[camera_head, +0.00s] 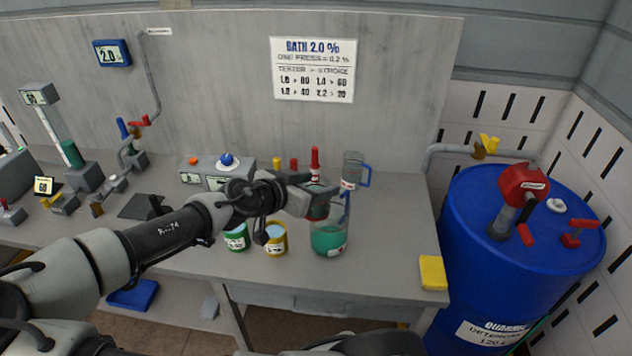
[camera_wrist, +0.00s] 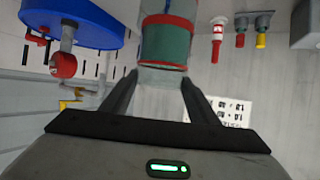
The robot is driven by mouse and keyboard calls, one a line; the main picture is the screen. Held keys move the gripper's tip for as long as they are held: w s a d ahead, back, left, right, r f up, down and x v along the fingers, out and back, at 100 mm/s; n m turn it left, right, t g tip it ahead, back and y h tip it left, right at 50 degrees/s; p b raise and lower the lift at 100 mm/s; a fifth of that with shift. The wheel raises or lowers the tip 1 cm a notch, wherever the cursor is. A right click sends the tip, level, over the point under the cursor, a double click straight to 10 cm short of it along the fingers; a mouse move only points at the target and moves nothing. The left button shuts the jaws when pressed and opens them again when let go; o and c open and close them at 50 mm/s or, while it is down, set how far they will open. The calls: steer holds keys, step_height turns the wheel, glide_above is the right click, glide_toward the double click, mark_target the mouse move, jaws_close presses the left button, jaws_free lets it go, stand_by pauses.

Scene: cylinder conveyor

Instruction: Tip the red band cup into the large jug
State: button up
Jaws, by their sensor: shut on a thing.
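The red band cup (camera_head: 318,213) is at my gripper (camera_head: 303,190), just above the large jug. In the wrist view, the cup (camera_wrist: 166,40) shows red bands around a green middle, and my gripper (camera_wrist: 159,80) is shut on it. The clear large jug (camera_head: 328,239) stands upright near the table's front edge, with green liquid in it and a blue handle at its right. My gripper and the cup cover part of its top. I cannot tell how far the cup is tilted or whether liquid is leaving it.
Left of the jug stand a yellow cup (camera_head: 276,239) and a green cup (camera_head: 236,237). Behind it are a clear blue-handled jug (camera_head: 353,168) and a red-topped dispenser (camera_head: 315,160). A yellow sponge (camera_head: 433,272) lies at the front right corner; a blue drum (camera_head: 510,270) stands beyond the table.

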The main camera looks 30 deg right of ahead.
mark_target(325, 182)
steer(key=shift+r, duration=0.2)
steer(key=shift+w+d+r+g+y+p, duration=0.1)
steer(key=shift+r+g+y+p, duration=0.15)
steer(key=shift+y+p, duration=0.4)
steer(key=shift+w+d+f+g+y, duration=0.15)
steer(key=shift+f+g+y, duration=0.1)
steer(key=shift+y, duration=0.2)
steer(key=shift+s+d+f+g+y, duration=0.1)
steer(key=shift+f+y, duration=0.15)
steer(key=shift+y, duration=0.15)
steer(key=y, duration=0.1)
steer(key=d+r+g+y, duration=0.1)
steer(key=y, duration=0.1)
steer(key=shift+w+d+r, duration=0.1)
steer(key=shift+w+r, duration=0.1)
steer(key=shift+w, duration=0.05)
steer(key=shift+w+d+f+g+y+b, duration=0.1)
steer(key=shift+d+f+g+y+b, duration=0.1)
steer(key=shift+f+g+y+b, duration=0.3)
steer(key=shift+w+d+f+g+y+b, duration=0.2)
steer(key=shift+f+y+b, duration=0.3)
steer(key=shift+y, duration=0.4)
steer(key=shift+s+d+f+g+y+b, duration=0.1)
steer(key=shift+d+f+g+y+b, duration=0.2)
steer(key=shift+f+y+b, duration=0.3)
steer(key=y, duration=0.1)
steer(key=d+f+g+y+p, duration=0.1)
steer(key=y, duration=0.1)
steer(key=shift+w+f, duration=0.1)
steer(key=shift+w, duration=0.2)
